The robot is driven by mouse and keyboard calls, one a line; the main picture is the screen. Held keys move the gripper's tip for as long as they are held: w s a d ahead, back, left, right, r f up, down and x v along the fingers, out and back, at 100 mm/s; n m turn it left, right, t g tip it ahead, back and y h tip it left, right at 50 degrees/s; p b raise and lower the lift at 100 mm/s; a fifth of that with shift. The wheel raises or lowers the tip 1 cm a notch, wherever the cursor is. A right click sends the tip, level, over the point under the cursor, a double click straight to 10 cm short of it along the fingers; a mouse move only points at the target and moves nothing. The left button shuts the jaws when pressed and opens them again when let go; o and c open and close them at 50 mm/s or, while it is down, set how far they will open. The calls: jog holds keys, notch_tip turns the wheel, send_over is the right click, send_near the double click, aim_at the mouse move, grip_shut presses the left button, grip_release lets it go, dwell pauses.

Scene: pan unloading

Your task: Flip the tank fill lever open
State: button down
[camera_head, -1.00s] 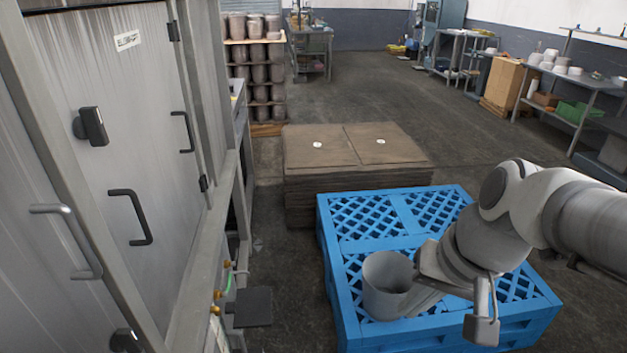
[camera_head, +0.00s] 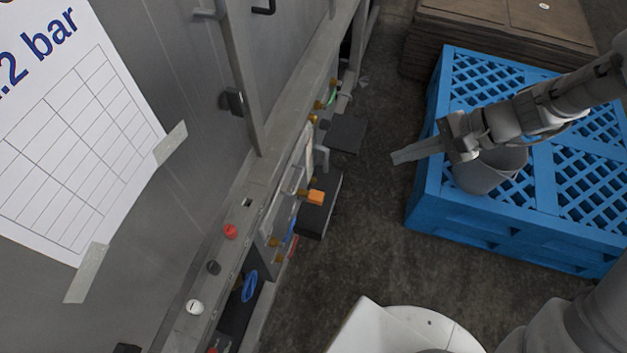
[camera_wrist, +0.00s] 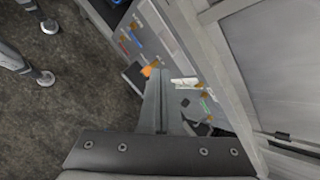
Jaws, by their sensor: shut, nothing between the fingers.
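The machine's side panel (camera_head: 285,195) carries a row of small levers on brass fittings. They include an orange lever (camera_head: 316,197), a pale grey lever (camera_head: 322,156), a green lever (camera_head: 332,98) and blue and red ones (camera_head: 291,240). I cannot read which one is the tank fill lever. My gripper (camera_head: 395,158) is shut and empty, to the right of the panel and apart from it, pointing left. In the wrist view the shut fingers (camera_wrist: 157,72) reach toward the panel; the orange lever (camera_wrist: 147,71) appears beside their tips.
Dark flat plates (camera_head: 347,134) jut from the machine below the levers. Bare floor (camera_head: 370,235) lies between machine and pallet. Stacked brown sheets (camera_head: 480,30) stand behind.

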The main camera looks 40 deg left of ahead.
jog(key=a+f+m+g+y+b, duration=0.15)
jog(key=a+f, duration=0.35)
jog(key=f, duration=0.5)
jog(key=m+t+y+b, duration=0.1)
jog(key=m+y+b, duration=0.1)
jog(key=m+b, duration=0.55)
send_near(289, 231)
notch_tip(289, 231, down, 5)
jog(key=w+d+m+p, duration=0.1)
jog(key=w+d+p, duration=0.1)
jog(key=w+d, duration=0.1)
jog(key=shift+s+a+f, duration=0.1)
jog(key=shift+a+f, duration=0.15)
jog(key=shift+a+b, duration=0.1)
jog(key=shift+b, duration=0.2)
jog(key=s+a+b, duration=0.2)
jog(key=s+a, duration=0.1)
jog(key=a, duration=0.5)
jog(key=shift+a+f+b, duration=0.3)
jog(key=shift+a+f, duration=0.1)
jog(key=shift+f, duration=0.05)
jog(key=shift+r, duration=0.1)
